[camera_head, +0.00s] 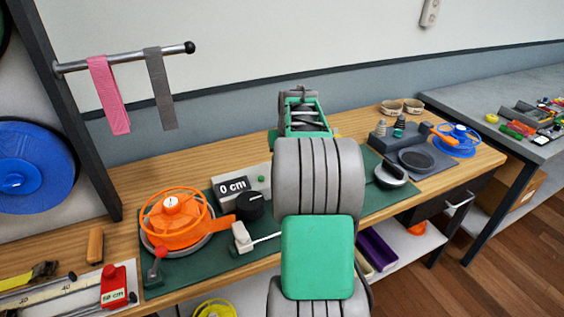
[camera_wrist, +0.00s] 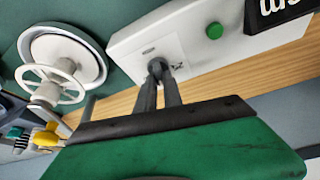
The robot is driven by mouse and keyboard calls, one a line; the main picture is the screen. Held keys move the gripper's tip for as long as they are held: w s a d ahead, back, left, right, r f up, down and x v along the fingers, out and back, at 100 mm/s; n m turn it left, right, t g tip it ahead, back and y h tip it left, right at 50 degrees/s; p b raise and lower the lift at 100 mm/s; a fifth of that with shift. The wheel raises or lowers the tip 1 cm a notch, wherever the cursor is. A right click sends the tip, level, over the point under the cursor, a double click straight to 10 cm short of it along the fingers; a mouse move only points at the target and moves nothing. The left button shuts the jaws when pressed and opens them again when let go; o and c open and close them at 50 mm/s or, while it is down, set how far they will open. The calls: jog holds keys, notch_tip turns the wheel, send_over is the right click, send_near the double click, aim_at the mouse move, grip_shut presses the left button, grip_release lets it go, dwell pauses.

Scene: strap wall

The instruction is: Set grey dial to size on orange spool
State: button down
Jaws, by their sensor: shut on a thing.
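The orange spool (camera_head: 178,232) sits at the left of the green mat in the head view. The white cap on its hub (camera_head: 171,203) carries a small dark mark that I cannot read. A pale box (camera_wrist: 190,45) with a "0 cm" display (camera_head: 233,188) and a green button (camera_wrist: 214,30) stands behind it. The grey dial (camera_wrist: 157,66) is on the box's face, and small marks beside it are too small to read. My gripper (camera_wrist: 160,78) is shut on the dial in the wrist view. In the head view my arm hides the dial and my fingertips.
A black knob (camera_head: 250,206) and a pale lever block (camera_head: 241,238) are beside the spool. A white handwheel (camera_wrist: 55,82) is near my gripper. A blue spool (camera_head: 456,140) stands far right. Pink (camera_head: 109,95) and grey (camera_head: 160,88) straps hang from a rod at left.

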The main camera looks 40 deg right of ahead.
jog(key=m, duration=0.1)
jog(key=m+g, duration=0.1)
jog(key=m, duration=0.1)
jog(key=f+m+h, duration=0.1)
jog(key=shift+a, duration=0.35)
jog(key=shift+w+r+m+g+h+p, duration=0.1)
jog(key=shift+m+g+h+p, duration=0.3)
jog(key=shift+m, duration=0.85)
jog(key=shift+m+g+h+p, duration=0.1)
jog(key=shift+m+g+p, duration=0.55)
jog(key=shift+m, duration=0.6)
jog(key=shift+w+r, duration=0.1)
jog(key=c, duration=1.5)
grip_release()
jog(key=shift+w+a, duration=0.1)
jog(key=shift+w, duration=0.05)
jog(key=shift+r, duration=0.1)
jog(key=shift+r, duration=0.1)
jog(key=v, duration=0.7)
jog(key=shift+r, duration=0.25)
